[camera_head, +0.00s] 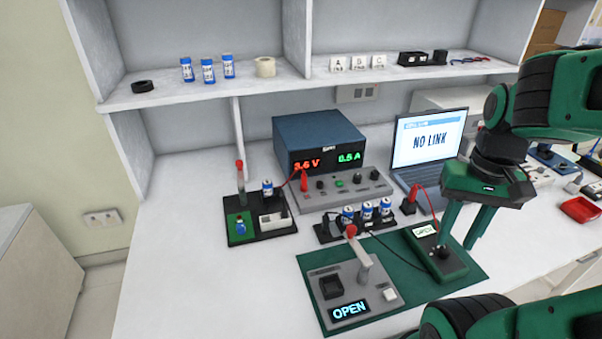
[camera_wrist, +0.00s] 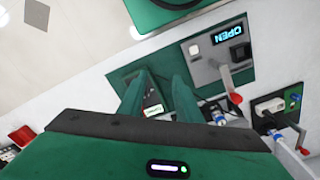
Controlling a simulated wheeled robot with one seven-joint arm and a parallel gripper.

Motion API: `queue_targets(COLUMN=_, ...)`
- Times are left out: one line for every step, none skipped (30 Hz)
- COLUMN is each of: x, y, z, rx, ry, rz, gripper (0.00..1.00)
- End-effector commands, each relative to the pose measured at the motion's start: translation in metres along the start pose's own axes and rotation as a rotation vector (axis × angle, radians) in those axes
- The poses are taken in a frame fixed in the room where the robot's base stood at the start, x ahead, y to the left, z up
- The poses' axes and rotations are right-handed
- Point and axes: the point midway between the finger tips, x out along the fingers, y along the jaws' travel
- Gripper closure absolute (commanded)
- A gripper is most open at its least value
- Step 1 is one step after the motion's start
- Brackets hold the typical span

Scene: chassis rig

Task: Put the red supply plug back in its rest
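A red plug (camera_head: 304,181) stands upright at the left front of the bench supply (camera_head: 320,140), with a thin red lead running left from it toward the black-and-green battery holder (camera_head: 262,233). A second red lead (camera_head: 416,188) rises from a small dark block (camera_head: 409,206) in front of the laptop and loops right. I cannot tell which part is the rest. My gripper (camera_head: 457,243) is open and empty, pointing down beside the green handheld meter (camera_head: 452,268). In the wrist view its two fingers (camera_wrist: 160,75) are apart, with the meter's label between them.
A grey tester reading OPEN (camera_head: 349,309), with a red-knobbed lever, sits on the green mat (camera_head: 318,268). Several blue-and-white cells (camera_head: 367,211) stand in a black rack behind it. The laptop (camera_head: 430,143) shows NO LINK. White bench is clear at left front.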

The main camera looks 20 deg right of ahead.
Motion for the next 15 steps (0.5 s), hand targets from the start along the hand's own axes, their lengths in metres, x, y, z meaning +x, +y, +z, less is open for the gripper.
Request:
queue_targets(x=0.0000, y=0.0000, z=0.0001, rx=0.000, ry=0.000, rz=0.000, gripper=0.69)
queue_targets(x=0.0000, y=0.0000, z=0.0001, rx=0.000, ry=0.000, rz=0.000, gripper=0.69)
queue_targets(x=0.0000, y=0.0000, z=0.0002, rx=0.000, ry=0.000, rz=0.000, gripper=0.69)
queue_targets(x=0.0000, y=0.0000, z=0.0002, rx=0.000, ry=0.000, rz=0.000, gripper=0.69)
queue_targets(x=0.0000, y=0.0000, z=0.0002, rx=0.000, ry=0.000, rz=0.000, gripper=0.69)
queue_targets(x=0.0000, y=0.0000, z=0.0002, rx=0.000, ry=0.000, rz=0.000, gripper=0.69)
queue_targets(x=0.0000, y=0.0000, z=0.0002, rx=0.000, ry=0.000, rz=0.000, gripper=0.69)
queue_targets(x=0.0000, y=0.0001, z=0.0002, rx=0.000, ry=0.000, rz=0.000, gripper=0.69)
queue_targets(x=0.0000, y=0.0000, z=0.0002, rx=0.000, ry=0.000, rz=0.000, gripper=0.69)
queue_targets(x=0.0000, y=0.0000, z=0.0002, rx=0.000, ry=0.000, rz=0.000, gripper=0.69)
queue_targets(x=0.0000, y=0.0000, z=0.0002, rx=0.000, ry=0.000, rz=0.000, gripper=0.64)
queue_targets(x=-0.0002, y=-0.0001, z=-0.0002, rx=-0.002, ry=0.000, rz=0.000, gripper=0.64)
queue_targets(x=-0.0040, y=0.0039, z=0.0064, rx=-0.008, ry=0.007, rz=-0.004, gripper=0.64)
queue_targets(x=-0.0061, y=0.0047, z=0.0073, rx=-0.015, ry=0.012, rz=-0.005, gripper=0.64)
queue_targets(x=-0.0081, y=0.0038, z=0.0043, rx=-0.034, ry=0.013, rz=-0.003, gripper=0.64)
